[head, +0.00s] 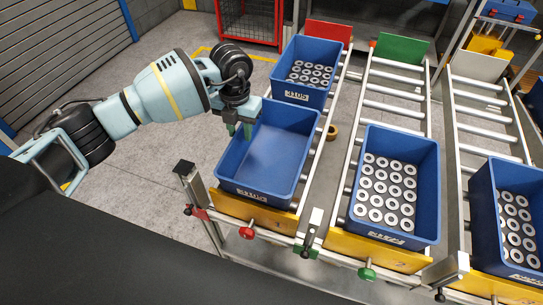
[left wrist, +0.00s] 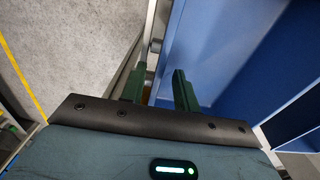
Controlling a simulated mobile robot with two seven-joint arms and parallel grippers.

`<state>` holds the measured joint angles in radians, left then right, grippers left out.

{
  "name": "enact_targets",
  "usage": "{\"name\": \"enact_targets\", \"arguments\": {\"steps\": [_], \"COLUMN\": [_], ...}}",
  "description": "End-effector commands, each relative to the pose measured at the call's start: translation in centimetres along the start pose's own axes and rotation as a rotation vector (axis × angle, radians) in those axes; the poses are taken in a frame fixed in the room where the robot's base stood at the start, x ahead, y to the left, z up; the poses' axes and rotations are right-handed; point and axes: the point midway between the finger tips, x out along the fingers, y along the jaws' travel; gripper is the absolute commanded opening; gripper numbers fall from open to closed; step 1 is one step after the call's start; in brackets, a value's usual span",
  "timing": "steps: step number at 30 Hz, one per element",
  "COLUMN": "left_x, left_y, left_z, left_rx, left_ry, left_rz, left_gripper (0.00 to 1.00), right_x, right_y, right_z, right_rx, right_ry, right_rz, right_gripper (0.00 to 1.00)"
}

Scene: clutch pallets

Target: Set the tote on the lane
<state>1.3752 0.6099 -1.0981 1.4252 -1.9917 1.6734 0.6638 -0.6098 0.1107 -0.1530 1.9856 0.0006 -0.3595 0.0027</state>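An empty blue tote (head: 264,160) sits on the left roller lane (head: 329,112), at its front end against a yellow stop plate (head: 254,216). My left gripper (head: 239,131) points down at the tote's left rim. In the left wrist view its two green fingers (left wrist: 158,90) are apart, with the tote's blue wall (left wrist: 178,45) running between them or just below. One finger is on the outer side and one on the inner side. Whether either touches the wall cannot be told. My right gripper is not in view.
Behind the empty tote, a blue tote of metal rings (head: 308,68) stands on the same lane. Ring-filled totes stand at the front of the middle lane (head: 394,186) and right lane (head: 508,215). A red wire cage (head: 248,20) is at the back. Floor at left is clear.

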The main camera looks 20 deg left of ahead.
Motion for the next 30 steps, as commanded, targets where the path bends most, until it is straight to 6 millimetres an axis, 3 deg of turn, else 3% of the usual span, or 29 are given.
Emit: {"name": "enact_targets", "arguments": {"steps": [6,14,21,30], "left_x": [2.4,2.6,2.5,2.5], "left_y": [0.0,0.0,0.0,0.0], "left_z": [0.0,0.0,0.0,0.0], "left_rx": [0.000,0.000,0.001,0.000], "left_ry": [0.000,-0.001,-0.001,-0.002], "left_rz": [0.000,0.000,0.000,0.001], "left_gripper": [0.31,0.31,0.01,0.00], "right_x": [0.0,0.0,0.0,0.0], "right_y": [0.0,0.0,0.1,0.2], "right_z": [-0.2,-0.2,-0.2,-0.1], "right_rx": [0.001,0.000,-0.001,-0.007], "right_ry": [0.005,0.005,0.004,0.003], "right_rz": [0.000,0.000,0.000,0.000], "right_gripper": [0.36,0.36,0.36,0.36]}}
